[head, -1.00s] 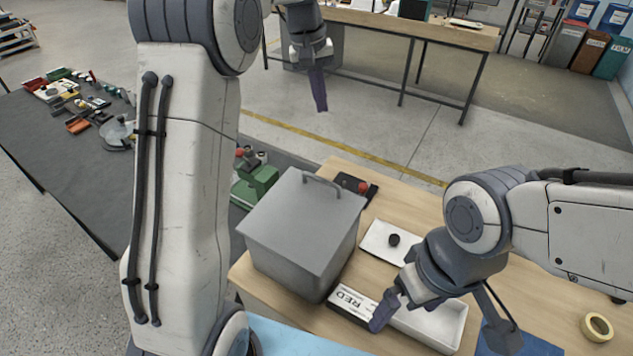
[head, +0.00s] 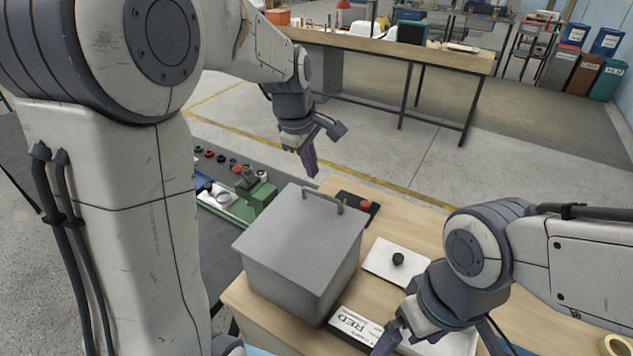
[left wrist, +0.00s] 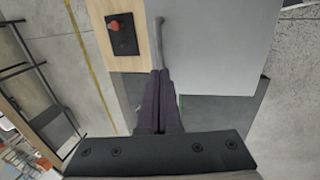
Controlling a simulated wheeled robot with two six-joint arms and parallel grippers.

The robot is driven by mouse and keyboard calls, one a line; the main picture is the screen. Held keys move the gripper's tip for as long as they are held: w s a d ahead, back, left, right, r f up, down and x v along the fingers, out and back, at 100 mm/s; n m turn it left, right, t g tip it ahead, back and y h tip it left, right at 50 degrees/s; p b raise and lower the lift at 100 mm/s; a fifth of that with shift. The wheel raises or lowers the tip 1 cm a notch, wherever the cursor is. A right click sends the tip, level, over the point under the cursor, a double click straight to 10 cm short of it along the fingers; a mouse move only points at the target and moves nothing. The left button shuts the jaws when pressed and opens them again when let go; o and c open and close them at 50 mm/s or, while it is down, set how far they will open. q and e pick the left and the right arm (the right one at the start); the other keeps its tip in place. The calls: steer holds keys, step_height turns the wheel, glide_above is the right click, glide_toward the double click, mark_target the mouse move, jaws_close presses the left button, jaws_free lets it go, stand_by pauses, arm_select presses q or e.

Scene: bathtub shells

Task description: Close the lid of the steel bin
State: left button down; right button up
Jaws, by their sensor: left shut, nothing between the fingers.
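The steel bin (head: 287,292) stands on the wooden bench in the head view, a grey box. Its flat grey lid (head: 300,235) lies across the top, with a bar handle (head: 323,195) at its far edge. The lid (left wrist: 215,45) and handle (left wrist: 159,40) also show in the left wrist view. My left gripper (head: 312,174) is shut and empty, pointing down beyond the lid's far edge; its fingertips (left wrist: 161,78) appear near the handle in the wrist view. My right gripper (head: 382,345) is low at the right of the bin; its finger opening is unclear.
A black plate with a red button (head: 365,205) lies behind the bin. A green machine (head: 255,200) stands at the left.

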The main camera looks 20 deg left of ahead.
mark_target(319, 193)
arm_select(q)
steer(key=p+x, duration=0.1)
steer(key=x, duration=0.6)
steer(key=shift+p, duration=0.35)
steer(key=b+x, duration=0.1)
steer(key=x, duration=0.1)
steer(key=shift+w+d+f, duration=0.1)
steer(key=shift+w+f, duration=0.1)
steer(key=shift+w, duration=0.05)
steer(key=shift+s, duration=0.1)
